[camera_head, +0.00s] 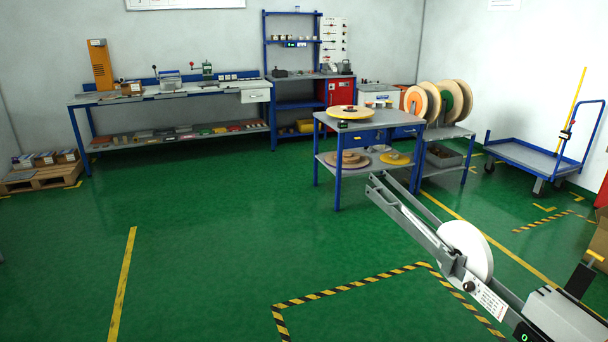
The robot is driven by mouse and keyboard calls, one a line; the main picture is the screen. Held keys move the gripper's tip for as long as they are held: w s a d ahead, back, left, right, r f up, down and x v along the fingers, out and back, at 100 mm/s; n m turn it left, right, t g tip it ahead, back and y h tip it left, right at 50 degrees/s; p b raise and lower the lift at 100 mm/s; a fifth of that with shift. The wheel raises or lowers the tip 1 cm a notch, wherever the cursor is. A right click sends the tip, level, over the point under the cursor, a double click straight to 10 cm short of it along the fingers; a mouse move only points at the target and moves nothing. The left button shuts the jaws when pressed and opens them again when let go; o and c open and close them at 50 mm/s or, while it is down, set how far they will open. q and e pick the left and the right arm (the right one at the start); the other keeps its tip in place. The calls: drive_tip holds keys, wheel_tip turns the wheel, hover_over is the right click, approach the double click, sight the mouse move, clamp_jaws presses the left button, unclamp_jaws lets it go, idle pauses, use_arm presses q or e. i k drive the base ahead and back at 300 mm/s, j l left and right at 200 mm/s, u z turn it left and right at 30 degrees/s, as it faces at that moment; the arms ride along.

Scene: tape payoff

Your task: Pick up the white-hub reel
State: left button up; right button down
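No reel's hub can be clearly read as white from here. Several tan reels stand upright on a rack right of the blue-framed table; the front one (416,101) shows an orange hub and one behind (447,101) shows green. A reel with yellow (347,112) lies flat on the table top. A brown reel (346,160) and a yellow one (395,158) lie on its lower shelf. A white disc (466,250) sits on a grey machine arm at lower right; whether it is a reel is unclear. Neither of my grippers is in view.
The grey machine (560,318) reaches up from the lower right, in front of the table (375,121). A long workbench (175,95) runs along the back wall. A blue trolley (535,158) stands at right. The green floor at centre and left is clear.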

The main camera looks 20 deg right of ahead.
sight(466, 241)
drive_tip(key=z, duration=1.45)
